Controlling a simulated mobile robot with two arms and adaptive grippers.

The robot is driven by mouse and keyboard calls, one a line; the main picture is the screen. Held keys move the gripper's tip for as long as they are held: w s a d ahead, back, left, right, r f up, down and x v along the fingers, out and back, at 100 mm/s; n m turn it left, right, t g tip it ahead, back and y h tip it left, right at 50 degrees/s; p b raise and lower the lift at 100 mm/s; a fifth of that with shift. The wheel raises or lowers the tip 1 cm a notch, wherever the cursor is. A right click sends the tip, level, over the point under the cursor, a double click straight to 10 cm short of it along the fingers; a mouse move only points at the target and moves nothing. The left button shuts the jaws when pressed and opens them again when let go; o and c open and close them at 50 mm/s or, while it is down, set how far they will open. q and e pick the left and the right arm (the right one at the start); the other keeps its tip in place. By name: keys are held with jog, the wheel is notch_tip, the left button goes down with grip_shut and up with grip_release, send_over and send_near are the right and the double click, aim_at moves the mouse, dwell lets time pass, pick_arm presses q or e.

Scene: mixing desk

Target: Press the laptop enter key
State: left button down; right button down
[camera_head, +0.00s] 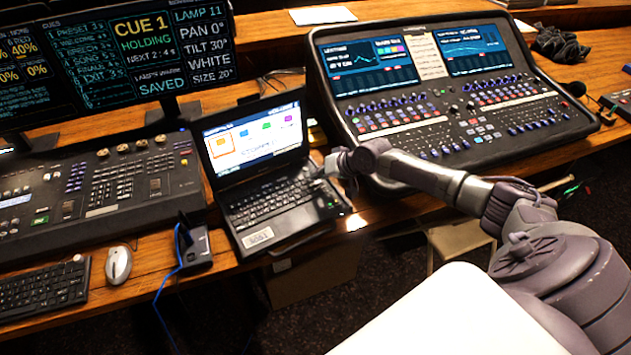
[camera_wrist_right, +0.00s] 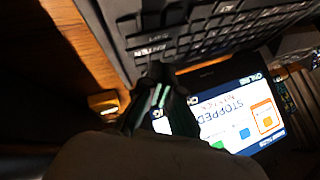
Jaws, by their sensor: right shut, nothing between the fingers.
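The black laptop (camera_head: 290,238) stands open on the wooden desk, its keyboard (camera_head: 268,203) facing up and its lit screen (camera_head: 255,138) showing coloured icons. My right gripper (camera_head: 332,168) is over the right side of the laptop, near the keyboard's far right corner. In the right wrist view the shut fingertips (camera_wrist_right: 157,75) are right beside the keyboard's edge, close to a wide key with lettering that looks like ENTER (camera_wrist_right: 150,50). Whether they touch it I cannot tell. The laptop screen (camera_wrist_right: 235,117) reads STOPPED there, upside down. My left gripper is out of view.
A large mixing console (camera_head: 430,100) stands right of the laptop, close to my right arm. A lighting desk (camera_head: 100,185) is on the left, with a mouse (camera_head: 118,265), a keyboard (camera_head: 45,290) and a small box with a blue cable (camera_head: 195,248) in front.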

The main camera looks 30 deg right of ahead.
aim_at(318, 184)
notch_tip(318, 184, up, 5)
jog(key=p, duration=0.4)
jog(key=shift+p, duration=0.4)
dwell(0.5)
